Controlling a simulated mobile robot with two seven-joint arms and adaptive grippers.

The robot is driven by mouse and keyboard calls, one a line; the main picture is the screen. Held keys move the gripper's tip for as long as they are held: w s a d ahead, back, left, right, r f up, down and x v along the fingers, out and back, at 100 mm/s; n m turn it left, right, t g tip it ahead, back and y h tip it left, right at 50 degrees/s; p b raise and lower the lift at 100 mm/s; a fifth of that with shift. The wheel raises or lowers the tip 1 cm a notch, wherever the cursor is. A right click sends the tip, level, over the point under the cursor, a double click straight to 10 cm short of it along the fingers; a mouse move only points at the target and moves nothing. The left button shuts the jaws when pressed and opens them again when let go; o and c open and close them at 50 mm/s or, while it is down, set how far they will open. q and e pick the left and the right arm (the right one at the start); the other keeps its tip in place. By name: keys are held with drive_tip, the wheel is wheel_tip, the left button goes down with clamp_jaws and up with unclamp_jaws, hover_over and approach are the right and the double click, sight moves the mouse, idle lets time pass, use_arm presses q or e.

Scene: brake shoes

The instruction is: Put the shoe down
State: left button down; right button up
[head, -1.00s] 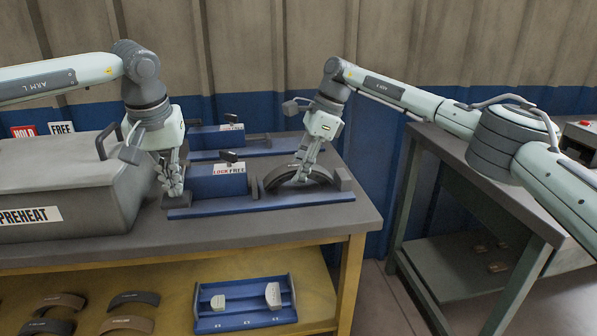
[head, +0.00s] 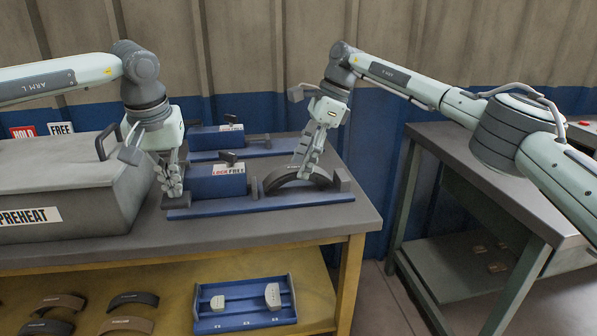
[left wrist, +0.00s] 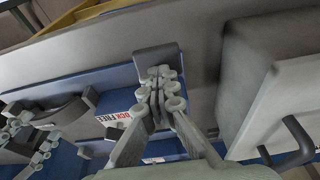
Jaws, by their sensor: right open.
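The dark curved brake shoe (head: 321,177) rests arched on the near blue fixture (head: 262,206), between the block's rod end and the right-hand end stop. My right gripper (head: 301,170) is open, with its fingers at the top of the shoe. Whether a finger touches the shoe cannot be told. My left gripper (head: 174,190) has its fingers together at the left end of the fixture, beside the blue LOCK/FREE block. In the left wrist view its fingertips (left wrist: 161,79) meet in front of a dark end block (left wrist: 156,57). The shoe (left wrist: 62,112) also shows there, at left.
A grey PREHEAT box (head: 75,185) stands left of my left gripper. A second blue fixture (head: 207,141) sits behind. Several shoes (head: 133,299) and a blue tray (head: 245,322) lie on the shelf below. The bench's front strip is clear.

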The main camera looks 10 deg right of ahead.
use_arm(q)
drive_tip(key=shift+f, duration=0.15)
use_arm(e)
drive_tip(key=v, duration=0.9)
use_arm(q)
drive_tip(key=shift+w+v, duration=0.2)
drive_tip(key=shift+v, duration=0.7)
drive_tip(key=shift+w+v, duration=0.25)
drive_tip(key=shift+v, duration=0.7)
drive_tip(key=w+v, duration=0.1)
drive_tip(key=v, duration=0.6)
drive_tip(key=shift+w+r, duration=0.35)
drive_tip(key=shift+r, duration=0.1)
drive_tip(key=shift+f, duration=0.1)
use_arm(e)
drive_tip(key=shift+f, duration=0.15)
